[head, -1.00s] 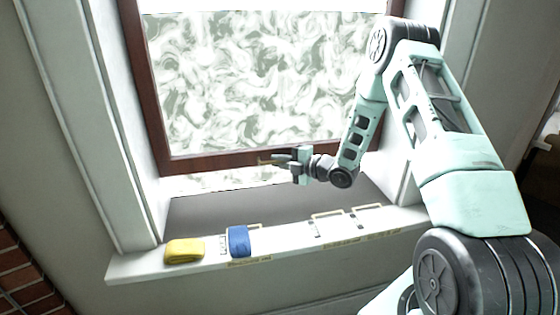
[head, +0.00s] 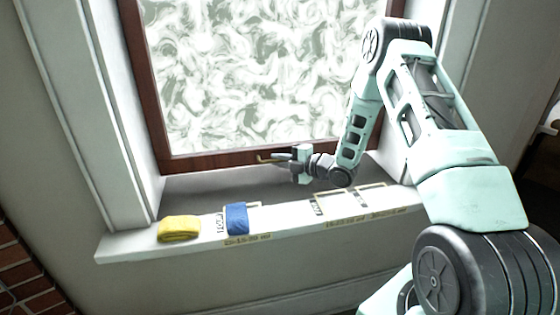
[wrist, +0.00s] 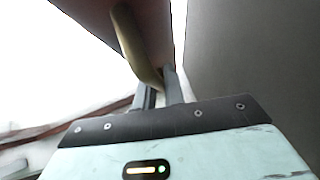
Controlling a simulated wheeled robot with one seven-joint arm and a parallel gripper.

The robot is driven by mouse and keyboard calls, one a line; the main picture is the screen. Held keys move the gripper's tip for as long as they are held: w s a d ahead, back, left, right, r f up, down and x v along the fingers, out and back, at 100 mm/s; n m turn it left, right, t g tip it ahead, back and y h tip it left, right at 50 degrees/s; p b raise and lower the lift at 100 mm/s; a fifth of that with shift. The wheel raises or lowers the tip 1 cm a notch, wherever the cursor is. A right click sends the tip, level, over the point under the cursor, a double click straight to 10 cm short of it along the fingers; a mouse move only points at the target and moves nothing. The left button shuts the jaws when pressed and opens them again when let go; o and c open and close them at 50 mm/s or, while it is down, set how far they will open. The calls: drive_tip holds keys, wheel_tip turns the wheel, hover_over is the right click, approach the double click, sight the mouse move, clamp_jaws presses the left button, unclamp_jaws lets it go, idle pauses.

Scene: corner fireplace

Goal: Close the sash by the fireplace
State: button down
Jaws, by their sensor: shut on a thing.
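The sash (head: 250,80) has a brown wooden frame and marbled, frosted glass, and fills the window opening. Its bottom rail (head: 215,160) sits low, with no bright gap visible beneath it in the head view. Whether it touches the bottom of the opening I cannot tell. A brass handle (head: 264,160) is on the rail; the wrist view shows it as a curved bar (wrist: 133,45). My gripper (head: 283,157) is shut on this handle, reaching it from the right. In the wrist view, the fingers (wrist: 160,88) meet the handle's near end and partly hide it.
The white sill (head: 285,232) below holds a folded yellow cloth (head: 179,229) and a blue cloth (head: 237,218). Outlined marks with labels lie to their right, with bare sill there. Brick (head: 22,270) shows at lower left. White casing (head: 85,120) flanks the window.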

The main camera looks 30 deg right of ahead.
drive_tip(key=c, duration=1.5)
unclamp_jaws()
drive_tip(key=shift+s+f, duration=0.1)
drive_tip(key=shift+f, duration=0.05)
drive_tip(key=shift+d, duration=0.1)
drive_tip(key=v, duration=1.7)
drive_tip(key=shift+s+b, duration=0.15)
drive_tip(key=shift+b, duration=0.15)
clamp_jaws()
